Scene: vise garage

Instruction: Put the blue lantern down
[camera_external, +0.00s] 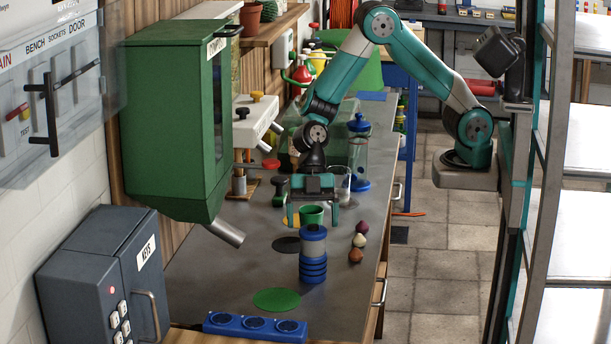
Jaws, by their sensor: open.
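A blue lantern-like thing (313,262), with a blue top, a grey band and blue ribs below, stands upright on the grey bench (225,285). I take it to be the blue lantern. My gripper (312,220) points down over the bench, just behind it in this view, with its fingers apart. A green cup (312,214) shows between the fingers. I cannot tell whether they touch it. The lantern overlaps the area just below the cup, so the gap between them is unclear. A tall clear cylinder with blue lid and base (359,150) stands farther back.
A green disc (277,299), a black disc (287,245) and a partly hidden yellow disc (292,221) lie on the bench. Small purple (361,228), cream (359,240) and brown (355,255) balls lie right. A blue three-well block (255,326) is in front. A green cabinet (165,125) overhangs left.

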